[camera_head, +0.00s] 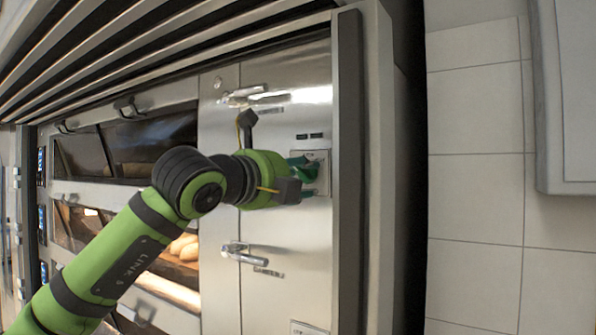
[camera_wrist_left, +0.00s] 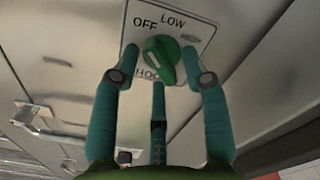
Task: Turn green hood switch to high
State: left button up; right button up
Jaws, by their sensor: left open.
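The green hood switch (camera_wrist_left: 162,61) is a round knob with a raised grip and a white mark, on a pale label plate (camera_head: 323,162) on the steel oven front. In the left wrist view the plate reads OFF and LOW above the knob; a small blurred label is at the right. The white mark is on the knob's upper left side; its exact setting is hard to tell. My left gripper (camera_head: 305,175) is open at the plate. In the wrist view its teal fingers (camera_wrist_left: 160,52) stand either side of the knob, with a third below; contact cannot be told.
Steel door handles (camera_head: 245,94) and (camera_head: 243,254) stick out left of the switch, above and below. Glass oven doors (camera_head: 150,145) with bread behind are further left. A dark vertical post (camera_head: 349,170) rises just right of the plate. A tiled wall (camera_head: 475,200) is beyond.

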pick_arm(q)
jog(key=shift+s, duration=0.1)
jog(key=shift+a, duration=0.1)
grip_shut()
jog(key=m+b, duration=0.1)
jog(key=m, duration=0.4)
jog(key=m+b, duration=0.2)
jog(key=m, duration=0.3)
jog(key=m+b, duration=0.1)
jog(key=m, duration=0.4)
jog(key=shift+a+r, duration=0.35)
jog(key=shift+r, duration=0.05)
jog(key=shift+r+m, duration=0.1)
jog(key=shift+m, duration=1.3)
pick_arm(e)
jog(key=shift+s+d+f, duration=0.1)
jog(key=shift+s+f, duration=0.05)
jog(key=shift+f, duration=0.9)
jog(key=shift+s+f, duration=0.1)
jog(key=shift+f, duration=0.9)
